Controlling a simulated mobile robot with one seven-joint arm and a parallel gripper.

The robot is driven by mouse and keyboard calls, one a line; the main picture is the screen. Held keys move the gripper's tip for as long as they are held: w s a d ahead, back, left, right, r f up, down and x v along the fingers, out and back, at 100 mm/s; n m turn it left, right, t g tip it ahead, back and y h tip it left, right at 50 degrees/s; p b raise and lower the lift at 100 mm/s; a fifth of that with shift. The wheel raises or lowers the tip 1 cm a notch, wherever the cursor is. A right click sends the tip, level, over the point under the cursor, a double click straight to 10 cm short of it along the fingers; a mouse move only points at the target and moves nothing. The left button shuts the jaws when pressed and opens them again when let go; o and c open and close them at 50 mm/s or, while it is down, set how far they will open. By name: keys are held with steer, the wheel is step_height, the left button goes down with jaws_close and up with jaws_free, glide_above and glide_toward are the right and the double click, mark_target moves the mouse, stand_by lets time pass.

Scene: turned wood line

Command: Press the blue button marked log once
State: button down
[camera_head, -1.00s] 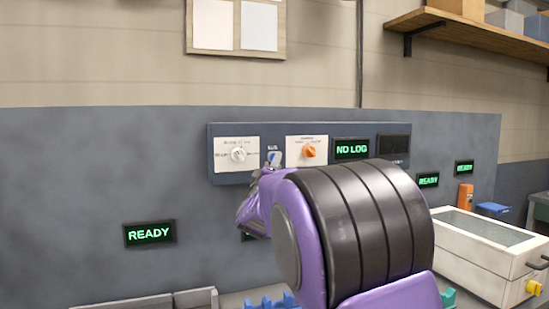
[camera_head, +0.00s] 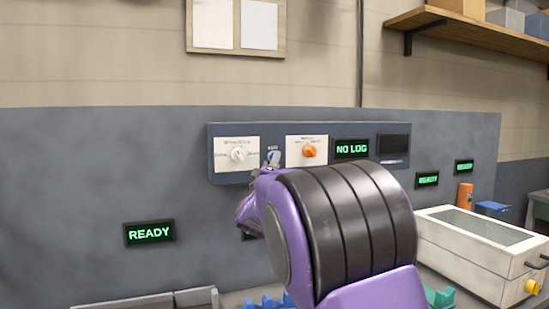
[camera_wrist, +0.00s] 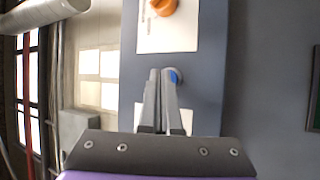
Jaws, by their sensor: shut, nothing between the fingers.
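The blue button (camera_head: 274,155) is on the dark wall panel (camera_head: 222,178), between two white dial plates, under a small label. In the wrist view the blue button (camera_wrist: 175,76) shows as a blue sliver at the right of my fingertips, which hide part of it. My gripper (camera_wrist: 164,72) is shut and empty, its fingers pointing at the panel right by the button. I cannot tell whether the tips touch it. In the head view my own arm hides most of the gripper. A green display (camera_head: 351,149) on the panel reads NO LOG.
The left plate has a white dial (camera_head: 238,155); the right plate has an orange dial (camera_head: 309,151). A dark blank display (camera_head: 393,144) is at the panel's right. A white lidded box (camera_head: 470,262) stands at right. A READY display (camera_head: 149,233) is lower left.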

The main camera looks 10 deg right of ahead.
stand_by(0.5)
steer(key=shift+s+d+b, duration=0.15)
steer(key=shift+s+b, duration=0.15)
steer(key=shift+s, duration=0.4)
steer(key=shift+s+d+b, duration=0.25)
steer(key=shift+s+b, duration=0.15)
steer(key=shift+s, duration=0.85)
steer(key=shift+s+d+b, duration=0.25)
steer(key=shift+s+b, duration=0.15)
steer(key=shift+s, duration=0.8)
